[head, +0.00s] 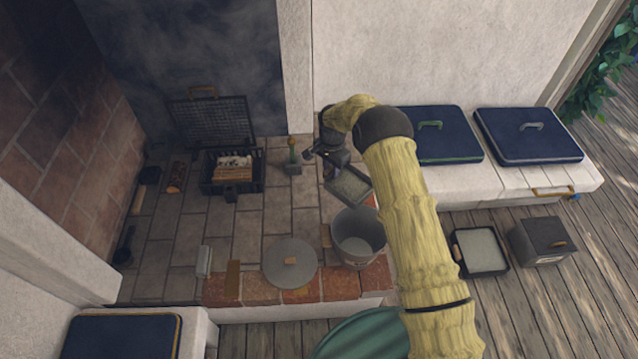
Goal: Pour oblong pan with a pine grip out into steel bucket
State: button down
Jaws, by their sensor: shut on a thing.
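The oblong pan (348,187) is a dark rectangular tray with pale grey, ash-like matter showing in it. My gripper (322,157) is shut on it at its upper left end; the pine grip is mostly hidden by the jaws. The pan is held just above and behind the steel bucket (358,250), angled toward it in the picture. I cannot tell its exact tilt. The steel bucket stands open on the brick edge of the hearth, with a light grey surface visible inside. I see no matter falling between them.
A round grey lid (290,263) lies left of the bucket. A black tray of grey matter (480,250) and a dark box (541,241) are on the deck right.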

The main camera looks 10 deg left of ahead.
jog(key=shift+m, duration=0.6)
jog(key=a+f+b, duration=0.1)
jog(key=a, duration=0.1)
jog(key=a+f+b, duration=0.1)
jog(key=f, duration=0.1)
jog(key=shift+w+a+f, duration=0.1)
jog(key=shift+a+f, duration=0.1)
jog(key=shift+a, duration=0.2)
jog(key=shift+f, duration=0.1)
